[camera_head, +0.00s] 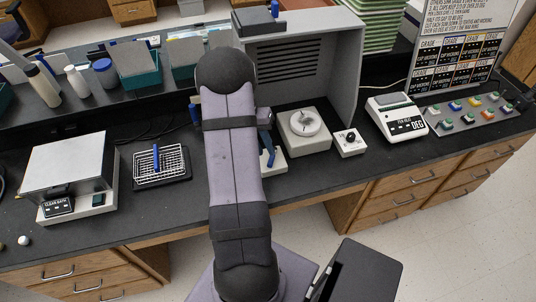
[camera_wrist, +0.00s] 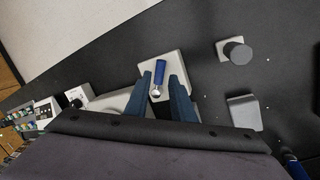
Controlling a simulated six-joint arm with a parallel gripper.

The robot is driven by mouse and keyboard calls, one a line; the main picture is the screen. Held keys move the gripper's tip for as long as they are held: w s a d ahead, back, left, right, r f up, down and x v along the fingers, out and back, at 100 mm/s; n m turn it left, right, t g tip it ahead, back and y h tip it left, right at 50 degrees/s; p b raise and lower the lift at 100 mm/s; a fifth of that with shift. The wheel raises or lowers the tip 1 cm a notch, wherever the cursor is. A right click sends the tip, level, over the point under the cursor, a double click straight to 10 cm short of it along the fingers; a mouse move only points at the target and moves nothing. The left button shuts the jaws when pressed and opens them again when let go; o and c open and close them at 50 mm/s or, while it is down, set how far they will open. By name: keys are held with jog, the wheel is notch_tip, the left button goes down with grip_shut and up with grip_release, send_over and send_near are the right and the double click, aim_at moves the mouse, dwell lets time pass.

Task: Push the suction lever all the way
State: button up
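The suction lever (camera_wrist: 158,71) has a blue handle with a metal end and sits on a small pale base plate (camera_wrist: 174,62) in the wrist view. My gripper (camera_wrist: 162,78) has its two dark blue fingers apart, one on each side of the lever. I cannot tell whether either finger touches it. In the head view my arm hides most of the gripper. A blue part shows just right of the arm, over a pale base (camera_head: 281,162), but I cannot tell lever from finger there.
A pale box with a round top (camera_head: 304,122), a small knob box (camera_head: 349,142) and a scale (camera_head: 397,118) stand to the right. A grey hood (camera_head: 345,60) rises behind. A wire rack (camera_head: 160,165) and a pale bath unit (camera_head: 70,165) stand left. The front bench strip is mostly clear.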

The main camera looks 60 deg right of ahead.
aim_at(270, 160)
jog(key=shift+p+x, duration=0.5)
jog(key=shift+x, duration=1.8)
jog(key=shift+c, duration=0.5)
grip_shut()
